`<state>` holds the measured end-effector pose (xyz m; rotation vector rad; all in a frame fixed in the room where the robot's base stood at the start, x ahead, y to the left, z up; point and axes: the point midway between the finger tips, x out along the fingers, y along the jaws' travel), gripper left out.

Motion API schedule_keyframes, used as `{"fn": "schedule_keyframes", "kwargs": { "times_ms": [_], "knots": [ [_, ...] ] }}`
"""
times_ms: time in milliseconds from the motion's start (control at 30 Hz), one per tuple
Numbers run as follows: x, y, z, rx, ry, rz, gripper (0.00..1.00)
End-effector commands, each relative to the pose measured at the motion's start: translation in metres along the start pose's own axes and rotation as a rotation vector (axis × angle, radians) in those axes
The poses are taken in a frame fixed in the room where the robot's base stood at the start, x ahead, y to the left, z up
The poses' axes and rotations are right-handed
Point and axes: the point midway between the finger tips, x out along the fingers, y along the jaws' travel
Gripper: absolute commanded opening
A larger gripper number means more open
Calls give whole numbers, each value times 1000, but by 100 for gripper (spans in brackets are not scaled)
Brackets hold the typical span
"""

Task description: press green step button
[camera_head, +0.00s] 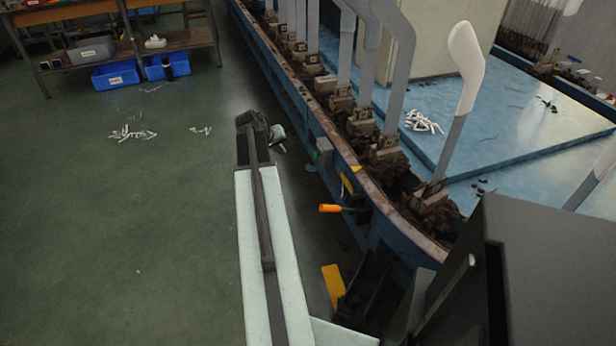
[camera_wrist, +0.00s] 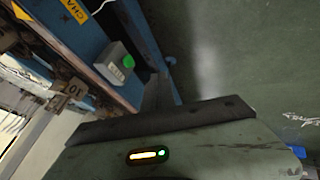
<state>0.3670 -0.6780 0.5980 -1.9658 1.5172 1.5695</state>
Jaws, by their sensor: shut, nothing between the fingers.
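The green step button (camera_head: 315,155) sits on a small grey box (camera_head: 324,150) on the side of the blue machine frame. In the wrist view the round green button (camera_wrist: 128,61) shows clearly on its grey box (camera_wrist: 114,64), left of the middle. My gripper (camera_head: 279,138) is at the far end of my pale arm, shut and empty. In the head view it appears left of the button and a little above it, apart from it. The button is not covered in either view.
An orange handle (camera_head: 330,208) sticks out from the machine near the button. The blue machine frame (camera_head: 290,95) carries a row of upright grey boards (camera_head: 394,80), one with a white sock (camera_head: 465,65). Blue bins (camera_head: 115,75) stand far back.

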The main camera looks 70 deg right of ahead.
Motion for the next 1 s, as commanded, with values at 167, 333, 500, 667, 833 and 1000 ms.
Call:
{"fn": "schedule_keyframes", "kwargs": {
  "times_ms": [167,333,500,667,833,1000],
  "knots": [
    [28,26,8,29,2,34,0],
    [25,27,6,28,3,35,0],
    [29,26,7,28,2,34,0],
    [55,24,8,29,2,34,0],
    [94,24,8,28,2,34,0],
    [131,25,8,27,1,34,0]
  ]
}}
